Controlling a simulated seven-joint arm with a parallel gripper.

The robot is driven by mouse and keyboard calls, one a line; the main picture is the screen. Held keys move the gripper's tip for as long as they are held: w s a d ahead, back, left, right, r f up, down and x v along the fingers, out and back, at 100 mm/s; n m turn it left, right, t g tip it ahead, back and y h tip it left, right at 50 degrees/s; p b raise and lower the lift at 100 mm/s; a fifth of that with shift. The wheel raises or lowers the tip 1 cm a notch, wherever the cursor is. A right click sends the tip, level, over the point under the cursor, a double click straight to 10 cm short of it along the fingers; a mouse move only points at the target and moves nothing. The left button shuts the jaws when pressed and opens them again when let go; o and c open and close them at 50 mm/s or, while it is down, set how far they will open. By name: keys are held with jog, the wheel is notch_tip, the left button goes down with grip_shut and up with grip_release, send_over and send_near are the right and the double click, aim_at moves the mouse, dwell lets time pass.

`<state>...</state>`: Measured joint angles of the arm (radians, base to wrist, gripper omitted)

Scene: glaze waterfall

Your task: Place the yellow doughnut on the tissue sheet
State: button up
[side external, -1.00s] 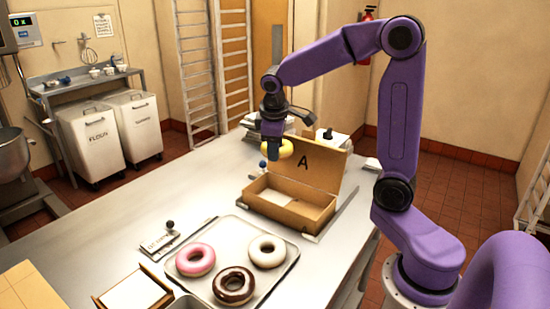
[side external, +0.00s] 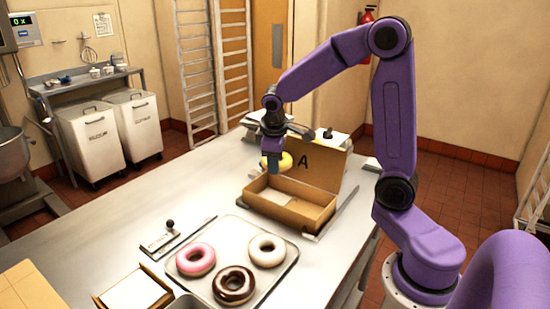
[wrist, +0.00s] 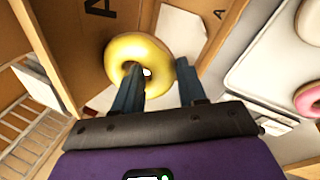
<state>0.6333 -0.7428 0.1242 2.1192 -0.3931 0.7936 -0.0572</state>
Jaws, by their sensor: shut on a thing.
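The yellow doughnut (side external: 285,161) is held by my gripper (side external: 272,168) above the open cardboard box marked A (side external: 292,219). The wrist view shows the yellow doughnut (wrist: 117,55) with one finger of my gripper (wrist: 158,67) at its hole and the other outside its ring. A pale sheet, apparently the tissue (side external: 272,195), lies inside the box. The doughnut is in front of the raised lid and apart from the sheet. In the wrist view the doughnut and fingers hide part of the box floor.
A tray (side external: 262,298) with pink (side external: 196,259), chocolate (side external: 234,285) and white (side external: 267,250) doughnuts is in front of the box. The raised lid (side external: 322,164) stands behind. A small plate with a knob (side external: 163,240) lies left of the tray.

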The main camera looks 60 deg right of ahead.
jog(key=o, duration=1.1)
jog(key=shift+r, duration=0.3)
jog(key=v, duration=1.2)
jog(key=s+a+f+n+y, duration=0.2)
jog(key=s+a+f+n, duration=0.3)
jog(key=s+a, duration=0.4)
jog(key=s+a+f+n, duration=0.1)
jog(key=s+f, duration=0.1)
jog(key=s, duration=0.3)
jog(key=s+a+f+g+y, duration=0.1)
jog(key=s+f, duration=0.1)
jog(key=s, duration=0.3)
jog(key=s+a+f+n, duration=0.1)
jog(key=s+f, duration=0.2)
jog(key=s, duration=0.2)
jog(key=shift+s+n+g, duration=0.25)
jog(key=shift+n+g, duration=0.05)
jog(key=shift+g, duration=0.1)
jog(key=shift+r, duration=0.1)
